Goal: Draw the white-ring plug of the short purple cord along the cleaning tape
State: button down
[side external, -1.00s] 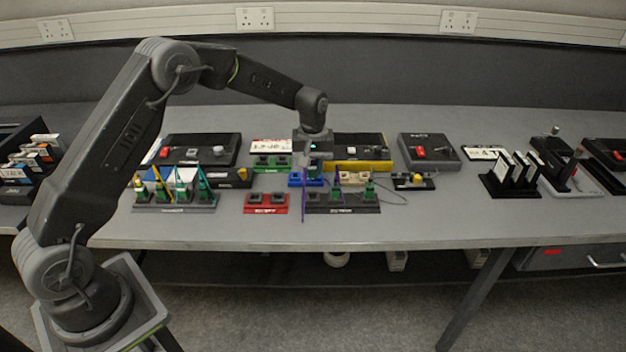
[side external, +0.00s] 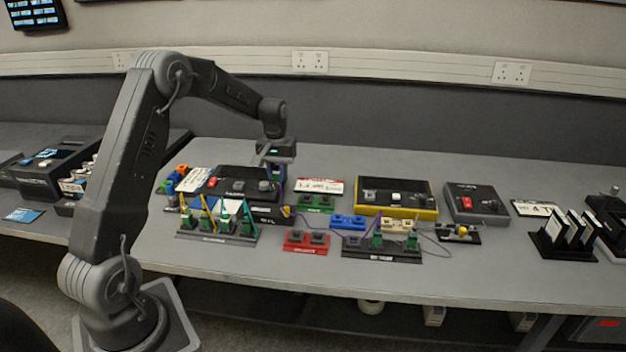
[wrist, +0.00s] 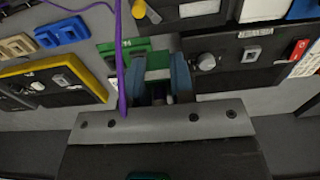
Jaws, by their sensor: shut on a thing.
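My gripper (side external: 272,165) is above the right part of the left black switch box in the side view. The purple cord (wrist: 120,55) runs past the left side of the fingers in the wrist view. In the side view a thin purple line (side external: 322,232) shows low among the sockets. I cannot pick out the cleaning tape for certain; a black holder (side external: 264,215) with a white label and a yellow knob stands just in front of the gripper.
A green socket block (side external: 317,204), a blue block (side external: 348,222) and a red block (side external: 306,241) lie right of the gripper. A rack of green plugs (side external: 216,232) stands front left, another (side external: 381,246) front right. A yellow-edged box (side external: 397,198) is behind.

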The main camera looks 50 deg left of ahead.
jog(key=s+a, duration=0.3)
send_near(256, 210)
jog(key=shift+w+d+f, duration=0.25)
jog(key=shift+w+d, duration=0.85)
jog(key=shift+w, duration=0.05)
jog(key=shift+f, duration=2.55)
jog(key=shift+f, duration=0.3)
jog(key=shift+s+a, duration=0.4)
jog(key=shift+s, duration=0.15)
jog(key=shift+s+a, duration=0.8)
jog(key=shift+a, duration=0.15)
dwell(1.4)
jog(key=shift+w+d, duration=0.2)
jog(key=shift+d, duration=0.05)
